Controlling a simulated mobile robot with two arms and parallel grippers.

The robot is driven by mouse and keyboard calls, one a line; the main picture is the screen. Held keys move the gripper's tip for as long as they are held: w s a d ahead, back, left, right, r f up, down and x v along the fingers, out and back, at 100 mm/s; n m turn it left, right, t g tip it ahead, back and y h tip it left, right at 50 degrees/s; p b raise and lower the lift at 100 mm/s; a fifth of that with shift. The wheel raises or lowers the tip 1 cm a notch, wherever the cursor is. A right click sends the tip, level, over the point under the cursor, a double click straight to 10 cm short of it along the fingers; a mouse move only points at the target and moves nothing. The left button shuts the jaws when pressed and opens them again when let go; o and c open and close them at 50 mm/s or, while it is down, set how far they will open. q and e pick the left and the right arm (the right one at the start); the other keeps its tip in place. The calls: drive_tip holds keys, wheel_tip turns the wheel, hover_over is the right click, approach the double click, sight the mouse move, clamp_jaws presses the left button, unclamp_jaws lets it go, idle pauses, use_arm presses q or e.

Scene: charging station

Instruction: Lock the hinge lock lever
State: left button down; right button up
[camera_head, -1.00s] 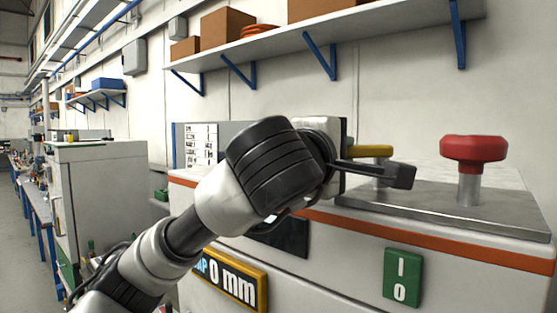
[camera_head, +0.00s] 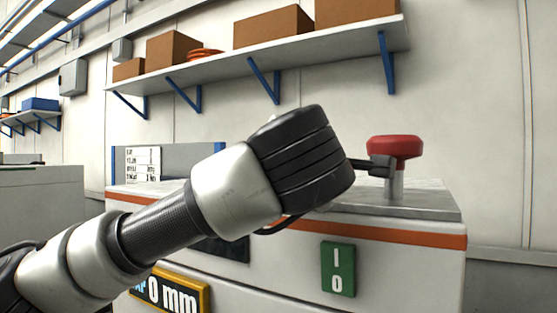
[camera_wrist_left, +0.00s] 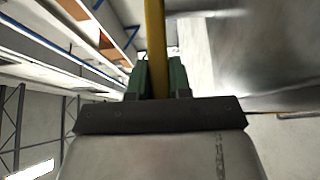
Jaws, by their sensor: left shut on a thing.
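The yellow lever (camera_wrist_left: 155,45) runs up from between the green-padded fingers of my left gripper (camera_wrist_left: 161,80) in the left wrist view. The gripper is shut on it. In the head view my left arm comes in from the left, and a dark finger of the left gripper (camera_head: 372,166) shows in front of the red knob's post. The lever is hidden behind my wrist there. The red mushroom-shaped knob (camera_head: 395,147) stands upright on the metal plate (camera_head: 425,202) on top of the machine. My right gripper is not in view.
The white machine (camera_head: 410,275) carries a green I/O switch (camera_head: 338,269) and a yellow-framed display (camera_head: 172,292) on its front. A wall shelf (camera_head: 225,66) with cardboard boxes hangs above. The space right of the machine is clear.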

use_arm(q)
drive_tip(key=shift+f, duration=0.1)
drive_tip(key=c, duration=1)
unclamp_jaws()
drive_tip(key=shift+c, duration=0.2)
drive_tip(key=shift+s, duration=0.3)
drive_tip(key=s+b, duration=0.5)
drive_tip(key=s, duration=0.5)
drive_tip(key=shift+s, duration=0.15)
drive_tip(key=shift+d, duration=0.1)
